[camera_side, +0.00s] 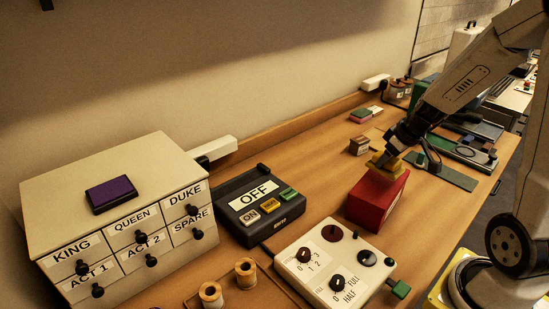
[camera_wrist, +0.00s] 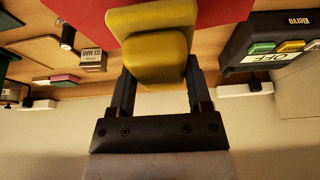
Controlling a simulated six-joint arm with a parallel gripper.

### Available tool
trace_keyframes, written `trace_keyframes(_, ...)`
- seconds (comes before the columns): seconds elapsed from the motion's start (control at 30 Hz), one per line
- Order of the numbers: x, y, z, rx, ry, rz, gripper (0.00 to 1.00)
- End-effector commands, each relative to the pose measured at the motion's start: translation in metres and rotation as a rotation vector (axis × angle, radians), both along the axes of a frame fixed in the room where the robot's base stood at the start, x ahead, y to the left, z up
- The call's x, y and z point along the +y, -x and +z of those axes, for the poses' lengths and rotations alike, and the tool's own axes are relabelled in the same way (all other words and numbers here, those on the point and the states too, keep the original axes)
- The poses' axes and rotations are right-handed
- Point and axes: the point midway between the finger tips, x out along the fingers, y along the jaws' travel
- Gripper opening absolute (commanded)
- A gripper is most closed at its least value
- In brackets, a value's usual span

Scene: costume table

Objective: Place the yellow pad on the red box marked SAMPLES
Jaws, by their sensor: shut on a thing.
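The yellow pad (camera_side: 386,165) is at the top of the red box (camera_side: 377,203) in the side view, over its back part. My gripper (camera_side: 392,153) is shut on the pad from above. In the wrist view the yellow pad (camera_wrist: 155,45) sits between the two dark fingers (camera_wrist: 157,85), with the red box (camera_wrist: 220,10) right behind it. The pad looks to be touching or very close to the box top; I cannot tell which. The SAMPLES marking does not show in either view.
A cream drawer cabinet (camera_side: 60,213) with a purple pad (camera_side: 111,193) on top stands at the left. A dark OFF panel (camera_side: 240,217) and a white knob panel (camera_side: 310,262) lie nearer. A small date stamp (camera_side: 360,146) stands just behind the red box.

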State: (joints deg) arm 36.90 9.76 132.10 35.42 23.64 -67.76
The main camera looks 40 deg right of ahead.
Motion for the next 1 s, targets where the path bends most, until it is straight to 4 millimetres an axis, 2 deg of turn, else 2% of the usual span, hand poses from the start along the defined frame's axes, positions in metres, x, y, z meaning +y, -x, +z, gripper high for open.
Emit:
trace_keyframes(0.17, 0.0, 0.0, -0.005, 0.002, 0.0, 0.0, 0.04)
trace_keyframes(0.53, 0.0, 0.0, -0.032, 0.002, -0.001, -0.001, 0.04)
trace_keyframes(1.0, 0.0, 0.0, -0.037, 0.002, 0.001, 0.0, 0.04)
